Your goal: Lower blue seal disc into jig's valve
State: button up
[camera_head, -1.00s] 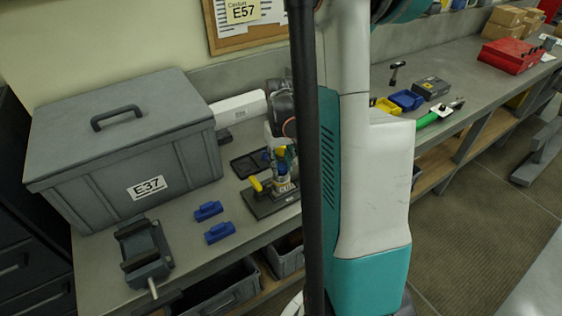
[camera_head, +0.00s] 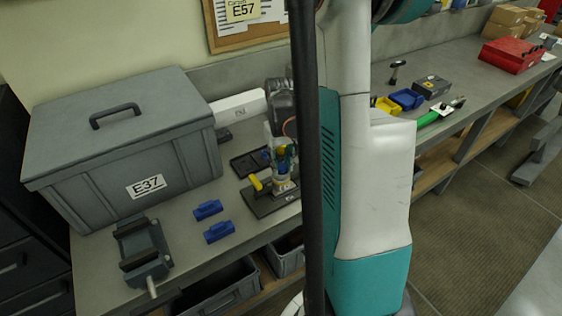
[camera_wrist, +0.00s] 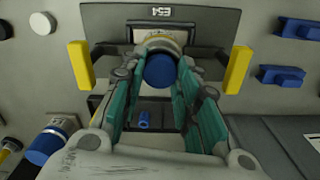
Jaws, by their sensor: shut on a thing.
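The jig is a dark plate (camera_wrist: 205,20) with a label and a yellow clamp (camera_wrist: 79,65) on each side. Its valve (camera_wrist: 157,40), with a pale, brass-coloured ring, stands at the middle of the plate. My gripper (camera_wrist: 160,72) is shut on the blue seal disc (camera_wrist: 159,70), seen between the teal fingers right at the valve. The disc overlaps the ring in the wrist view, and I cannot tell whether it is inside or just above. In the head view my gripper (camera_head: 283,168) is over the jig (camera_head: 262,205), and the disc is not clearly made out.
A dark tray (camera_head: 245,166) with a small blue part (camera_wrist: 144,118) lies beside the jig. Two blue blocks (camera_head: 208,210) (camera_head: 219,232) and a vise (camera_head: 142,254) are to the left. A large grey box (camera_head: 120,150) stands behind.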

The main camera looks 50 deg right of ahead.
jog(key=o, duration=0.9)
notch_tip(320, 180, up, 12)
dwell(0.4)
dwell(0.4)
